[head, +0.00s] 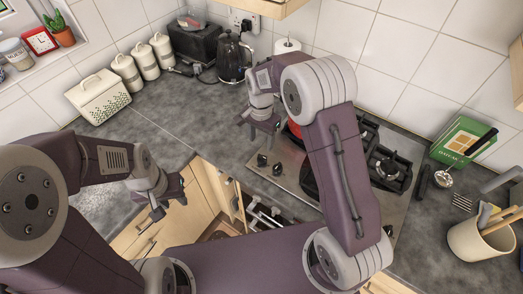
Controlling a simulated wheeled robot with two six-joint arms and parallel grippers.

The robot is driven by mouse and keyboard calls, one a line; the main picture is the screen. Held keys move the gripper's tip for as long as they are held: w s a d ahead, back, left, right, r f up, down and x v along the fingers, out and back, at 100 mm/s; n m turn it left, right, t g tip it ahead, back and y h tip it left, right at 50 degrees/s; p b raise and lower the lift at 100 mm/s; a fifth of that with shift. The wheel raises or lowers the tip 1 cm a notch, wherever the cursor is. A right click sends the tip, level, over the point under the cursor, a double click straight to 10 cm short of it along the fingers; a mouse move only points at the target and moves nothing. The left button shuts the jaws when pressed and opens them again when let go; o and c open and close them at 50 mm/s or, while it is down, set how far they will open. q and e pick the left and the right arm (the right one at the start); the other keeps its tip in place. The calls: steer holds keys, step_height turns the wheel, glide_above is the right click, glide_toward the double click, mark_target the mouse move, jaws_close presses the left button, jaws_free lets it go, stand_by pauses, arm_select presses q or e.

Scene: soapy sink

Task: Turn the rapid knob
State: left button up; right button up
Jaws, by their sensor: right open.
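The gas hob (285,183) is set in the grey worktop, partly hidden behind my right arm. Two dark control knobs show on its left front corner, a left knob (262,160) and a right knob (277,169). I cannot tell which is the rapid knob; other knobs may be hidden by my arm. My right gripper (260,133) is open and empty, pointing down just behind the two knobs in the picture, apart from them. My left gripper (171,206) appears open and empty, in front of the wooden cupboards, away from the hob.
A red pot (294,128) is mostly hidden behind my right arm. A black kettle (233,57), toaster (194,42) and white canisters (162,48) stand at the back. A utensil pot (474,241) stands at right. An open drawer (268,214) lies below the hob.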

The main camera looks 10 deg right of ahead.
mark_target(262, 156)
steer(key=f+p, duration=0.1)
steer(key=f, duration=0.3)
steer(key=f+p, duration=0.1)
steer(key=f, duration=0.4)
steer(key=shift+w+d, duration=0.2)
steer(key=shift+w+f, duration=0.1)
steer(key=shift+f, duration=0.15)
